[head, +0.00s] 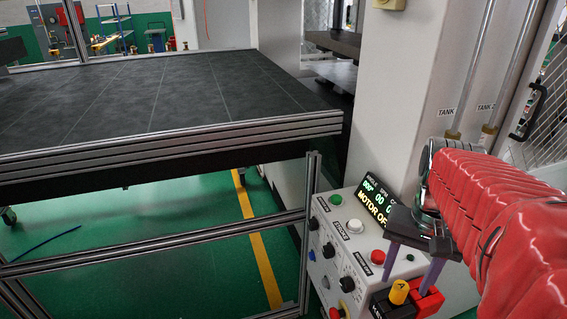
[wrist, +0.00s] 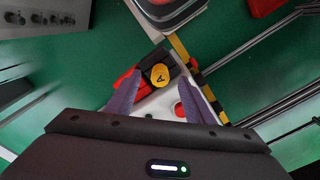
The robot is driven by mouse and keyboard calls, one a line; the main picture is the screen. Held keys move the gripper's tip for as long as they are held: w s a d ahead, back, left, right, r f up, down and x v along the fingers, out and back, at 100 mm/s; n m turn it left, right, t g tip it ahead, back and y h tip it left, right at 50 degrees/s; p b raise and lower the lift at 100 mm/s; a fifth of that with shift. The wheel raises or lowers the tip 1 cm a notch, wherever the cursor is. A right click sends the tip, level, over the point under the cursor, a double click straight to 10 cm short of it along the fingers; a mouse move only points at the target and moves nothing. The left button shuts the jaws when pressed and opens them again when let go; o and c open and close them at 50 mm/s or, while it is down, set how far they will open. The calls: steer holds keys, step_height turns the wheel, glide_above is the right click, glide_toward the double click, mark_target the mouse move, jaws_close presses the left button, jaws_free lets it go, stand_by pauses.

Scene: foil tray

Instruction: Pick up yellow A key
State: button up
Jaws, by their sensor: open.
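The yellow A key (head: 399,291) stands on the black and red key block (head: 428,304) on top of the control box. In the wrist view, the yellow key (wrist: 160,75) shows its round top with a black letter A. My gripper (head: 410,280) is open and empty, with two purple fingers pointing down over the block. In the wrist view, the key appears between the fingertips of my gripper (wrist: 160,79). I cannot tell how far above or beside the key the tips are. The key's lower part is hidden in the block.
The control box (head: 345,262) carries knobs, a lit display (head: 378,202) and a red button (head: 377,257) close to my fingers. A white column (head: 400,100) rises behind. A dark table (head: 150,100) stands at left, above a green floor.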

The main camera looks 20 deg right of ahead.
mark_target(402, 285)
steer(key=shift+f, duration=0.1)
steer(key=shift+w+d+f, duration=0.1)
steer(key=shift+w+f, duration=0.05)
steer(key=shift+f, duration=1.1)
steer(key=shift+w+d+f, duration=0.1)
steer(key=shift+w+f, duration=0.05)
steer(key=shift+f, duration=1.1)
steer(key=shift+c, duration=0.3)
steer(key=c, duration=1.1)
